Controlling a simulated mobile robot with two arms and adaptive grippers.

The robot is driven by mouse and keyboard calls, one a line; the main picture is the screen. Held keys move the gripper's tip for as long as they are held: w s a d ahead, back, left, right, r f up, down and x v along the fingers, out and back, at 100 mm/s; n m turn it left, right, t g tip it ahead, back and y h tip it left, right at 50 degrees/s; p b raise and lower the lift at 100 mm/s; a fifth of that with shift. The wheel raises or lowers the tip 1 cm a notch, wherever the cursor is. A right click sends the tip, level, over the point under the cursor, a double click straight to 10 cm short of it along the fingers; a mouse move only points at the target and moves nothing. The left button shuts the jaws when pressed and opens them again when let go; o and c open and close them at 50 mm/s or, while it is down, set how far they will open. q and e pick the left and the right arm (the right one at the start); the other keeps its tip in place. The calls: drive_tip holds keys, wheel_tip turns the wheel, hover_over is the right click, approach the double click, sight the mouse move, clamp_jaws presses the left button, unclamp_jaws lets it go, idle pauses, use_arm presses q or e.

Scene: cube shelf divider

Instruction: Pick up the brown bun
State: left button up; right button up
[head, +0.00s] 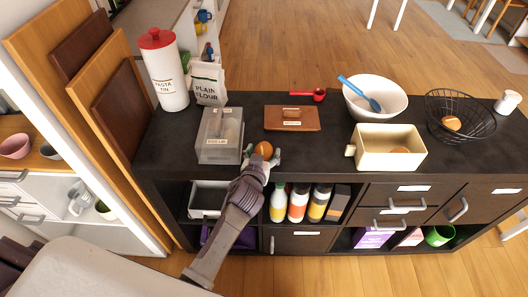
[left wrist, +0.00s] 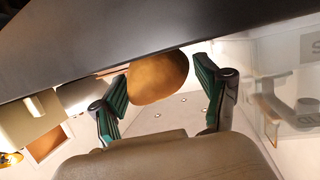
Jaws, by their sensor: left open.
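The brown bun (head: 263,149) sits near the front edge of the dark countertop, between the grey lidded bin and the brown lidded box. My left gripper (head: 262,160) reaches it from the front, with its fingers at either side of the bun. In the left wrist view the bun (left wrist: 158,78) shows between the two green-padded fingers of the open gripper (left wrist: 158,88). My right gripper is not in view.
The grey lidded bin (head: 220,135) stands close at left. The brown box (head: 292,118) lies behind right. A cream bin (head: 377,148), white bowl (head: 375,99) and wire basket (head: 461,110) stand further right. Bottles (head: 298,203) fill the shelf below. The counter's front middle is clear.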

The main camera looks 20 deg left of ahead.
use_arm(q)
drive_tip(key=shift+w+f, duration=0.1)
drive_tip(key=shift+w, duration=0.2)
drive_tip(key=c, duration=1)
drive_tip(key=shift+o, duration=0.2)
drive_tip(key=shift+s, duration=0.1)
